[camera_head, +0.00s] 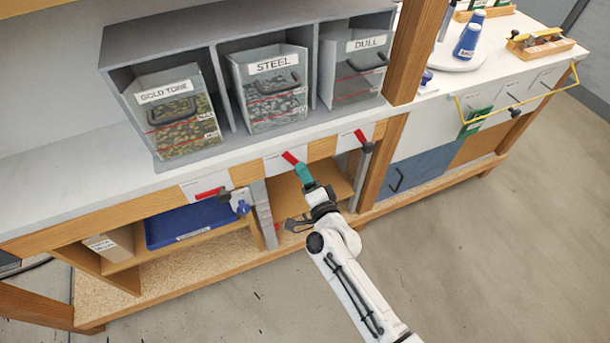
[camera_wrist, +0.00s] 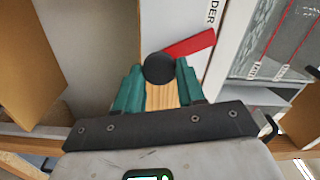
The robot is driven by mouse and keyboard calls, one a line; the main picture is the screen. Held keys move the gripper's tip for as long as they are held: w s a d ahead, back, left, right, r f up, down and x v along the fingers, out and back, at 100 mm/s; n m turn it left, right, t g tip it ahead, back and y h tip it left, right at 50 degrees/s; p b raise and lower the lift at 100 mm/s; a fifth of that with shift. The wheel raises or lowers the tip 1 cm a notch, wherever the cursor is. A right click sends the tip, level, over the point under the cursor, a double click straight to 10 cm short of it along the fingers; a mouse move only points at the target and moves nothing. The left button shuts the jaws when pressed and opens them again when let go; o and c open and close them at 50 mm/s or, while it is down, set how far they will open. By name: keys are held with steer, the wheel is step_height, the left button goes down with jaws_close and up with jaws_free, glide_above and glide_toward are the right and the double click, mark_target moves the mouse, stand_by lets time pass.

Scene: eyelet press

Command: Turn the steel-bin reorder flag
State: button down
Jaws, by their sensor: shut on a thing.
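The steel-bin reorder flag (camera_head: 290,158) is a red strip on a white plate on the shelf's front edge, below the bin labelled STEEL (camera_head: 272,88). It lies tilted, its upper end to the left. In the wrist view the red flag (camera_wrist: 190,44) slants up to the right from a round black knob (camera_wrist: 159,67). My gripper (camera_head: 303,174), with teal fingers, is at the flag's lower end. In the wrist view the fingers are shut on the black knob, one on each side. The fingers hide the knob in the head view.
The gold-tone flag (camera_head: 208,193) lies nearly level at left; the dull flag (camera_head: 360,136) is tilted at right. GOLD TONE (camera_head: 172,112) and DULL (camera_head: 355,70) bins flank the steel bin. A blue tray (camera_head: 190,222) sits below. Floor at right is clear.

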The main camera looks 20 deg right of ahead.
steer(key=c, duration=0.7)
jaws_free()
steer(key=shift+o, duration=0.2)
steer(key=s, duration=1.1)
steer(key=shift+p, duration=0.35)
